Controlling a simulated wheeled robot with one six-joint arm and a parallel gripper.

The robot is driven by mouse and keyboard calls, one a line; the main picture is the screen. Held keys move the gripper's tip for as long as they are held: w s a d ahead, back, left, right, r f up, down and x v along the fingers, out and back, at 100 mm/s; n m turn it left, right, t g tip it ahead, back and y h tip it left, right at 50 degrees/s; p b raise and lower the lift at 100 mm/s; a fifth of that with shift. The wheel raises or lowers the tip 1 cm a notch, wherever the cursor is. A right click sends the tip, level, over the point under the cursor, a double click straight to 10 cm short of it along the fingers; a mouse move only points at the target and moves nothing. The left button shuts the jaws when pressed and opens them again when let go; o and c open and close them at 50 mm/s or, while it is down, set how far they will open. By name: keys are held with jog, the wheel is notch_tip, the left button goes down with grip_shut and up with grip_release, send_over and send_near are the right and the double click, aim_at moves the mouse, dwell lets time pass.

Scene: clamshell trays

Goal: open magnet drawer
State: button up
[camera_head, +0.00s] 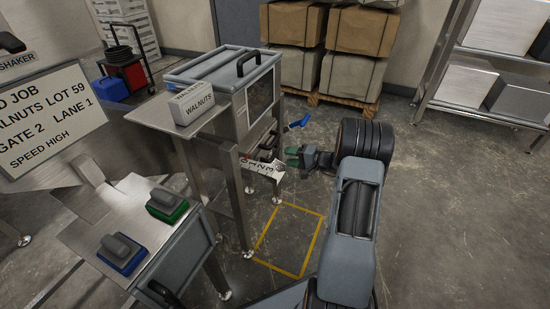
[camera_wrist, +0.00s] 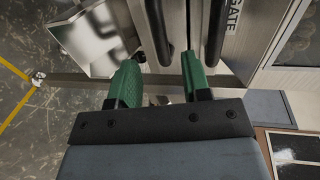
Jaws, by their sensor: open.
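The grey metal machine (camera_head: 240,103) stands at the centre of the head view. A low front section with a dark, partly hidden fitting (camera_head: 267,147) is below its window. I cannot clearly make out the drawer's outline. My gripper (camera_head: 292,156), with green fingertips, points left toward this section from the right. In the wrist view my gripper (camera_wrist: 160,78) is open and nothing is clamped in it. A dark bar (camera_wrist: 157,30) runs up between its fingers in that view. A second dark bar (camera_wrist: 217,30) is near the right finger. I cannot tell whether either bar touches a finger.
A blue lever (camera_head: 299,121) sticks out above my gripper. A label reading GATE (camera_wrist: 233,18) is on the metal beside the bars. A yellow floor outline (camera_head: 290,240) lies in front.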

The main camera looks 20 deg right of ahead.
aim_at(275, 153)
jog(key=b+x, duration=0.1)
jog(key=x, duration=0.6)
jog(key=shift+c, duration=0.2)
grip_shut()
dwell(0.4)
